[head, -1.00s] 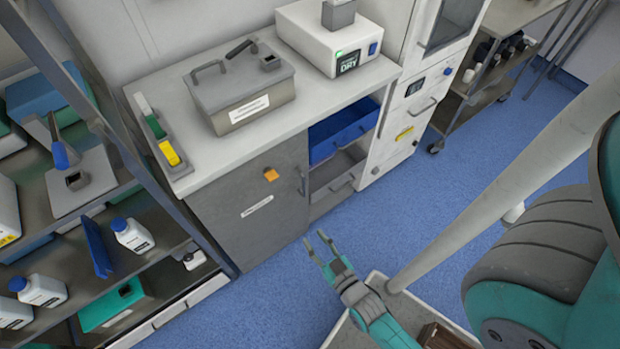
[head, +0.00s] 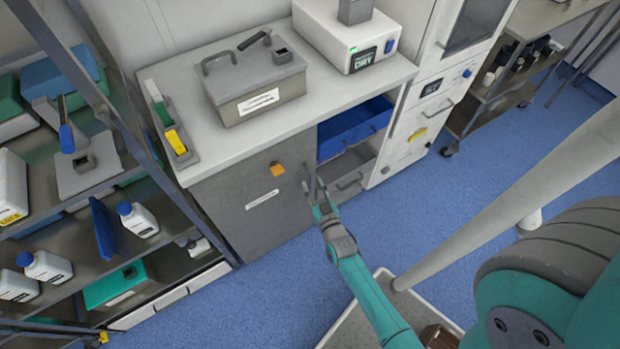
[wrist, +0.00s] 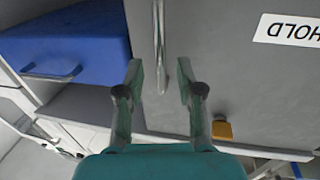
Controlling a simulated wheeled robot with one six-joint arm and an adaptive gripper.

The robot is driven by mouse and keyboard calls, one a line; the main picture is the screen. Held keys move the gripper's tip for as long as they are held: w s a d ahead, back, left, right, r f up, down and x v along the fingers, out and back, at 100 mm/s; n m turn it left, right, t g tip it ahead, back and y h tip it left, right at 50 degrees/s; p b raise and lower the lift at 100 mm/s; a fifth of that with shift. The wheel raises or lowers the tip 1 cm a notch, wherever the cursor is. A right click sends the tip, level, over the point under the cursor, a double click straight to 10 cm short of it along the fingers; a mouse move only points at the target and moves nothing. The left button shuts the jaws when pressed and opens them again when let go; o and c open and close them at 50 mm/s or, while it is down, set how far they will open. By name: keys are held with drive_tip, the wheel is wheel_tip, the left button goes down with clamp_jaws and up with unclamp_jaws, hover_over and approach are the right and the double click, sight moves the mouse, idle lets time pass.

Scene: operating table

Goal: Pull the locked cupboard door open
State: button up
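The grey cupboard door (head: 255,215) is closed under the worktop, with a white label and an orange tab (head: 278,169) on its front. Its upright bar handle (head: 306,181) is near the door's right edge. My gripper (head: 316,188) is open at the handle. In the wrist view, which is upside down, the handle (wrist: 160,40) runs between the lines of the two fingers of my gripper (wrist: 160,72), with a gap on each side. I cannot tell how far the fingertips reach past the bar. The orange tab (wrist: 222,130) and the label, reading HOLD, also show there.
A blue drawer bin (head: 350,135) is in the open bay right of the door. A grey lidded box (head: 255,85) and a white dryer unit (head: 350,35) stand on the worktop. A metal shelf rack (head: 150,250) is at the left. Blue floor (head: 265,300) before the door is clear.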

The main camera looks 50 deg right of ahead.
sight(310, 180)
drive_tip(key=shift+x, duration=1.6)
clamp_jaws()
